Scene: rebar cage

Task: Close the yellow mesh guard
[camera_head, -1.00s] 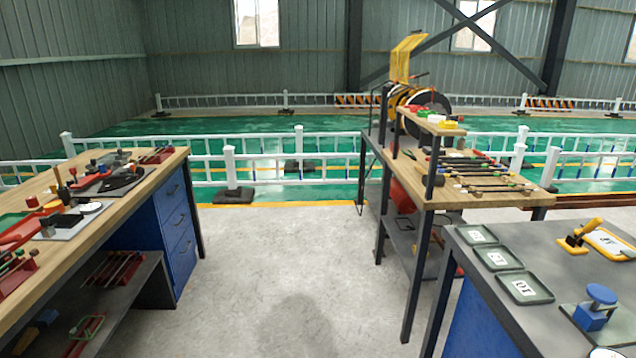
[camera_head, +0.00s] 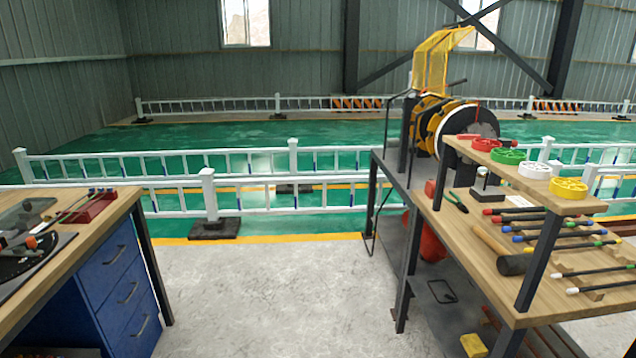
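The yellow mesh guard (camera_head: 440,62) stands raised, tilted up above a yellow and black round machine (camera_head: 440,122) at the back right. The machine has a large dark wheel with a pale face (camera_head: 466,134) and sits on a dark metal stand (camera_head: 392,168). The guard's upper end bends over to the right. The guard is open, with its mesh well above the wheel.
A wooden workbench (camera_head: 480,238) with a shelf of coloured rings, rods and a hammer stands at the right. A bench with blue drawers (camera_head: 118,285) stands at the left. Clear concrete floor (camera_head: 270,285) lies between them. A white railing (camera_head: 255,193) crosses behind.

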